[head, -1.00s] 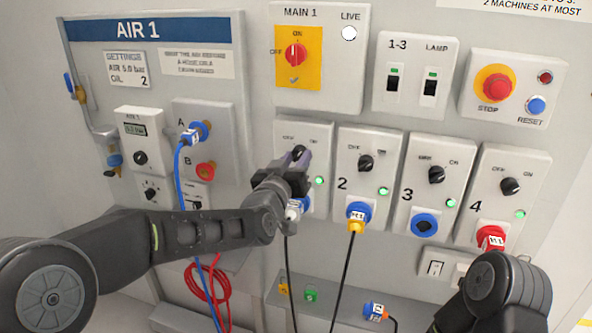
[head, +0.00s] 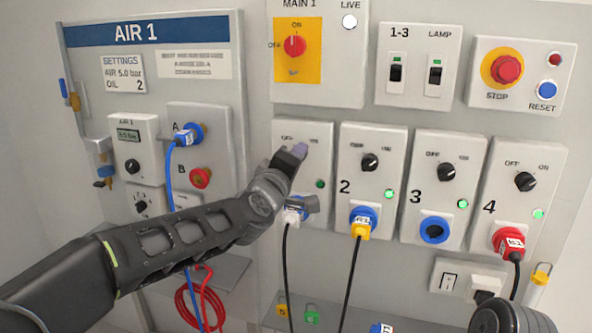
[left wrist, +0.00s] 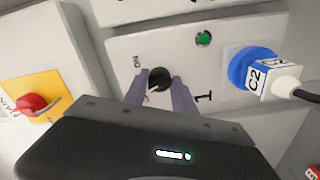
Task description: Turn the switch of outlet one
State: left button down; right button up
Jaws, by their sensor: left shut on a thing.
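The outlet one panel (head: 320,150) is a light grey box with a black rotary switch, which shows in the left wrist view (left wrist: 159,77). My left gripper (head: 297,153) reaches it from the lower left and hides the switch in the head view. In the left wrist view its two purple-grey fingers (left wrist: 160,88) stand on either side of the switch, shut on it. The pointer's exact setting is hard to read. The outlet's green lamp (head: 320,183) looks dark. A white plug tagged C2 (left wrist: 268,80) sits in the blue socket below. My right gripper is not in view.
Outlets two (head: 373,150), three (head: 449,150) and four (head: 530,150) stand to the right, their lamps lit green. The main switch (head: 295,46) is above. Blue air hose (head: 170,190) and black cables hang in front of the panels.

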pick_arm(q)
jog(key=shift+n+b, duration=1.05)
jog(key=shift+n, duration=1.15)
jog(key=c, duration=1)
grip_release()
jog(key=b+v, duration=0.1)
jog(key=v, duration=0.6)
jog(key=shift+s+a, duration=0.1)
jog(key=shift+s, duration=0.25)
